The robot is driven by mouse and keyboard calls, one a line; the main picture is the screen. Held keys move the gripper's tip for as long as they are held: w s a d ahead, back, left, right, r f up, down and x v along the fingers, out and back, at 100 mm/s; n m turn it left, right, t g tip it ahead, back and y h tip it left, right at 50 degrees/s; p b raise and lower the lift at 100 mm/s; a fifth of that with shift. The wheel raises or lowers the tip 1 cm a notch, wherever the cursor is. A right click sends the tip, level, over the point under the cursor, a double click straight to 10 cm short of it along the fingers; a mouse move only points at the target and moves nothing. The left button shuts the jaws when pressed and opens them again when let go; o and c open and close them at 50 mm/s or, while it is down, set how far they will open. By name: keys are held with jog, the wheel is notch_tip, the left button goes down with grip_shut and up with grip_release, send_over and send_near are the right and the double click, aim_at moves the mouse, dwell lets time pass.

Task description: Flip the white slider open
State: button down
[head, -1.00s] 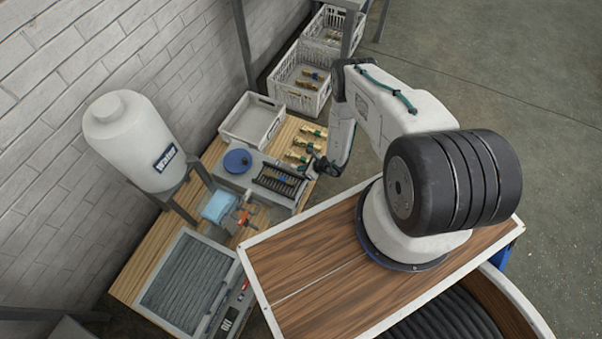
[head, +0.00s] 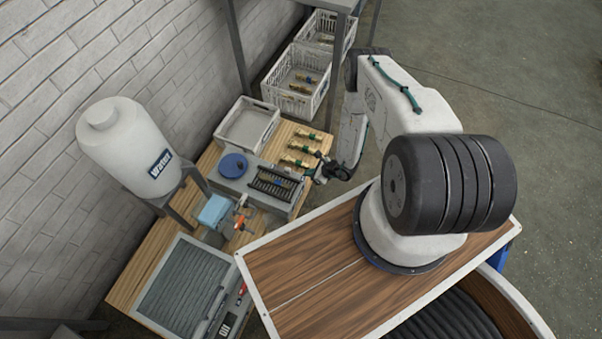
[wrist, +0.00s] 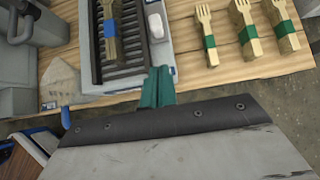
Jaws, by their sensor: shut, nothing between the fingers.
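The white slider (wrist: 156,25) is a small rounded white knob on the right-hand grey side of the press (wrist: 166,57) in the wrist view. It lies beside the dark slatted bed. In the head view my gripper (head: 318,173) is just right of the press, by the table edge.
A blue-banded bundle of wooden forks (wrist: 110,45) lies on the dark slats. Several green-banded bundles (wrist: 203,30) lie on the table right of the press. A grey tray (head: 247,125), blue round lid (head: 233,166) and water tank (head: 130,150) stand around it.

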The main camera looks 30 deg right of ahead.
jog(key=v, duration=0.5)
jog(key=shift+s+d+r, duration=0.15)
jog(key=shift+s+d, duration=0.1)
jog(key=shift+d, duration=0.1)
